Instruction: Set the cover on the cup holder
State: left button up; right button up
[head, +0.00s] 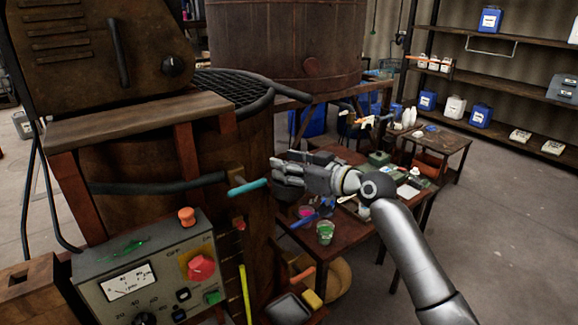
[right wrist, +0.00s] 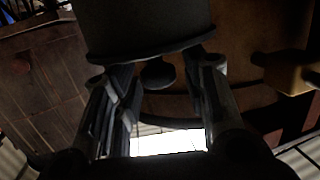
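My right gripper (head: 276,171) reaches in from the lower right in the head view, above the near end of the cluttered table and beside the large wooden vat. In the right wrist view the fingers (right wrist: 160,95) also stand apart. A dark, rounded form (right wrist: 148,28) with a small knob below it fills the top middle there; I cannot tell what it is. I cannot pick out the cover or the cup holder for certain. My left gripper is not in view.
A dark wooden table (head: 330,250) bears a green cup (head: 325,232) and several small items. A control box (head: 155,270) and a teal-handled valve (head: 248,187) stand close on the left. A smaller table (head: 455,140) and shelves stand behind. The floor at right is clear.

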jog(key=v, duration=1.2)
jog(key=shift+s, duration=0.1)
